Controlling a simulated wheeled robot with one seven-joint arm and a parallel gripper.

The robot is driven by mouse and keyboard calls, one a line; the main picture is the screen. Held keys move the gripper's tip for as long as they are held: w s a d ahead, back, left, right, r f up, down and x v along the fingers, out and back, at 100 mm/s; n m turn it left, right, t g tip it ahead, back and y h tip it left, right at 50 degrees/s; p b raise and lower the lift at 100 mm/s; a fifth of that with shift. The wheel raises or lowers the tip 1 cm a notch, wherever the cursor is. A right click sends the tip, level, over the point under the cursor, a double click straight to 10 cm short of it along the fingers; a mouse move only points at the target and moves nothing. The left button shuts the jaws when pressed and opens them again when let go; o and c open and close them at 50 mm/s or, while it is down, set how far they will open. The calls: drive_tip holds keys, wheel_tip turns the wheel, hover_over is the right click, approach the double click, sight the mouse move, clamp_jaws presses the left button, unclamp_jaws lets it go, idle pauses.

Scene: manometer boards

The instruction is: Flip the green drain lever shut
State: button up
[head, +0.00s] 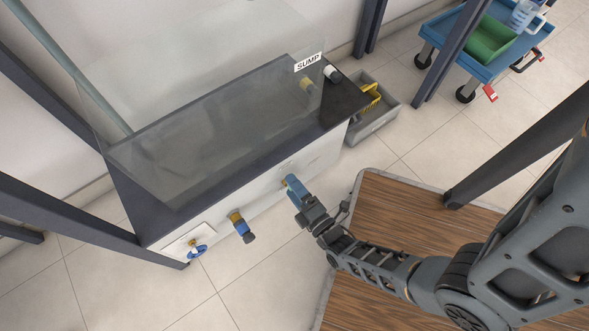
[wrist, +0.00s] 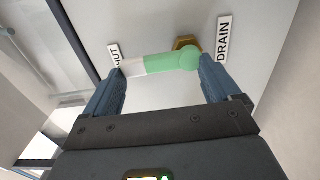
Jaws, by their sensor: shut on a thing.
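The green drain lever (wrist: 180,61) shows in the wrist view, on a brass fitting (wrist: 187,43) on the pale panel. It has a green rounded hub, and its arm runs left to a pale end beside the partly covered SHUT label (wrist: 115,54). The DRAIN label (wrist: 223,38) is to the right of the hub. My gripper (wrist: 160,75) has its blue fingers at the two ends of the lever, shut on it lengthwise. In the head view my gripper (head: 292,185) is at the front panel of the sump tank and hides the lever.
Left along the sump (head: 235,189) front are a brass valve with a blue handle (head: 242,230) and a blue handwheel (head: 197,250). A grey bin (head: 374,128) stands past the right end. A blue cart (head: 477,62) and dark posts are at upper right. A wooden platform (head: 395,200) lies below my arm.

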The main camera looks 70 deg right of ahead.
drive_tip(key=o, duration=1.2)
drive_tip(key=v, duration=0.7)
drive_tip(key=shift+s+a+p, duration=0.25)
drive_tip(key=shift+s+p, duration=0.1)
